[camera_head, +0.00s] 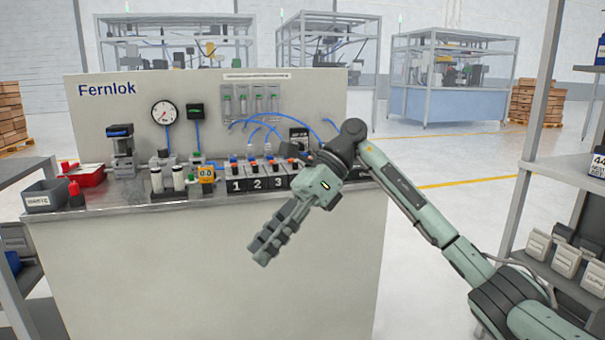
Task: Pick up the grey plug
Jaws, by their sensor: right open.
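No grey plug can be made out for certain. The small parts on the Fernlok bench (130,205) are too small to tell apart, and my right arm covers part of its right end. My right gripper (264,250) hangs in front of the bench, its fingers pointing down and left, below the level of the bench top. It is open, and nothing shows between its fingers. Its arm is pale green-grey and comes in from the right. My left gripper is not in view.
Numbered black blocks (257,183) with blue tubes stand near the bench's front edge. A grey waste bin (45,195), a red tray (84,176) and a yellow meter (206,174) stand left of them. A shelf with several bins (567,262) is at right.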

